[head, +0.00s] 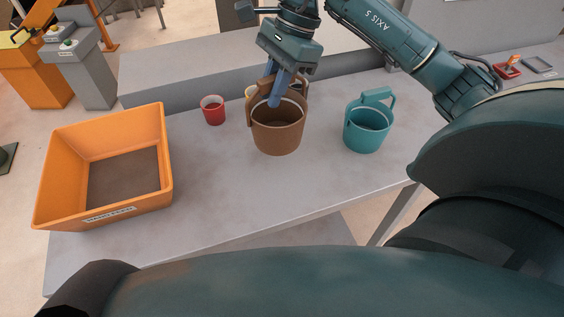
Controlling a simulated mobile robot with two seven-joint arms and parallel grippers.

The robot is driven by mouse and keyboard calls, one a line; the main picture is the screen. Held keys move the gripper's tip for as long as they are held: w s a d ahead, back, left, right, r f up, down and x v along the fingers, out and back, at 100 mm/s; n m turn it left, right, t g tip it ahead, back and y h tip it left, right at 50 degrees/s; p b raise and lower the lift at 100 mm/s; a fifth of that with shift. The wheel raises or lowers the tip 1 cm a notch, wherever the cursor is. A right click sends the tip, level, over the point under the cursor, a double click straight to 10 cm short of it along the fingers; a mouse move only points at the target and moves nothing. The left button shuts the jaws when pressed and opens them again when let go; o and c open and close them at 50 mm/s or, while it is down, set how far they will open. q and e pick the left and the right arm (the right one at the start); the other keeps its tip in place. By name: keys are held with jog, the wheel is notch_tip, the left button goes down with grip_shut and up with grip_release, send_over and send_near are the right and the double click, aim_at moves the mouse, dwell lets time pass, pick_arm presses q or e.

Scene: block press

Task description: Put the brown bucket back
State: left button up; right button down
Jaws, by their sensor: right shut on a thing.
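The brown bucket (278,136) is upright at the middle of the grey table, its opening facing up. I cannot tell whether its base touches the table or hangs just above it. My right gripper (276,96) comes down from above with blue fingers at the bucket's raised handle. It is shut on the brown bucket by that handle, and the fingers hide part of the handle and rim. My left gripper is not in view.
A teal bucket (366,131) stands right of the brown one. An orange bin (60,185) takes the table's left end. The front middle of the table (230,190) is clear.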

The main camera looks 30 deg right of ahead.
aim_at(278, 123)
jog(key=shift+w+d+r+m+t, duration=0.1)
jog(key=shift+d+r+m+t, duration=0.15)
jog(key=shift+m, duration=0.3)
jog(key=shift+w+d+r+m+t, duration=0.1)
jog(key=shift+d+m+t, duration=0.15)
jog(key=shift+m, duration=0.3)
jog(key=shift+d+f, duration=0.1)
jog(key=shift+f, duration=0.25)
jog(key=shift+m, duration=0.3)
notch_tip(278, 123, down, 4)
jog(key=shift+f, duration=0.1)
notch_tip(278, 123, down, 5)
jog(key=shift+r+p, duration=0.1)
jog(key=shift+p, duration=0.4)
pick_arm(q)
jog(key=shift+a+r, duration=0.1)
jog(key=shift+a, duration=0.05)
pick_arm(e)
jog(key=c, duration=1.4)
grip_release()
jog(key=shift+o, duration=0.2)
